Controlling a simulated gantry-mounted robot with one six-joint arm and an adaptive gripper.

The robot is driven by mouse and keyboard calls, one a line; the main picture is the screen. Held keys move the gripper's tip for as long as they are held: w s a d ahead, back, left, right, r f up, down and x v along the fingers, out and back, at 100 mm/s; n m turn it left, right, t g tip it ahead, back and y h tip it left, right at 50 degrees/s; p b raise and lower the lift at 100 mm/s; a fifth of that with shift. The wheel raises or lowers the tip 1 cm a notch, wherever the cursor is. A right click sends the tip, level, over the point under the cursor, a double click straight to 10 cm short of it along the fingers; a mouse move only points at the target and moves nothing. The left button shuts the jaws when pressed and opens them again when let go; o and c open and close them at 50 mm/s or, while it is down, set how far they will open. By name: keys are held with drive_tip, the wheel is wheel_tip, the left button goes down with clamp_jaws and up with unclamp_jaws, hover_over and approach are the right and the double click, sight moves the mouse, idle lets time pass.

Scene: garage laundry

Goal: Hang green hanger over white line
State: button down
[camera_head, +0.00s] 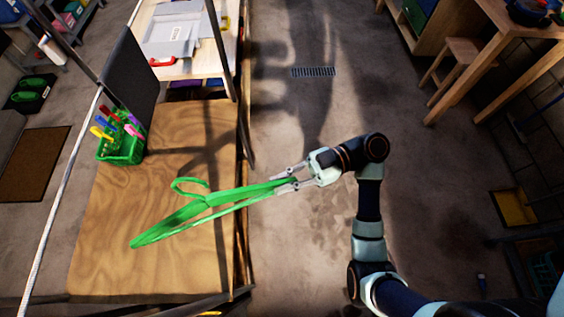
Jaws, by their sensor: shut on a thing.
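The green hanger (176,222) is in my gripper (288,179), at the right edge of the wooden board. My gripper is shut on one end of the hanger. The hanger stretches left over the board, with its hook (186,184) on the far side, curling left. The white line (63,198) runs slanting along the left side of the board, to the left of the hanger and apart from it. How high the hanger is above the board is hard to tell.
A green basket of colored clothespins (121,150) stands at the board's (110,255) far left, beside a dark upright panel (132,78). A shelf with grey folded cloth (172,38) lies beyond. A wooden table (500,50) and stool (463,52) stand far right. The floor between is clear.

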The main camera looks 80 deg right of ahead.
drive_tip(key=shift+w+a+b, duration=1.4)
drive_tip(key=shift+w+b, duration=0.25)
drive_tip(key=shift+w, duration=6.6)
drive_tip(key=shift+w+r+p, duration=0.6)
drive_tip(key=shift+r+p, duration=2.15)
drive_tip(key=shift+r, duration=1.9)
drive_tip(key=shift+s+d+f+b, duration=0.1)
drive_tip(key=shift+s+f+b, duration=0.75)
drive_tip(key=shift+f+b, duration=0.3)
drive_tip(key=shift+s+d+f+b, duration=0.1)
drive_tip(key=shift+s+f+b, duration=0.7)
drive_tip(key=shift+f+b, duration=0.35)
drive_tip(key=shift+r, duration=0.15)
drive_tip(key=c, duration=1.1)
unclamp_jaws()
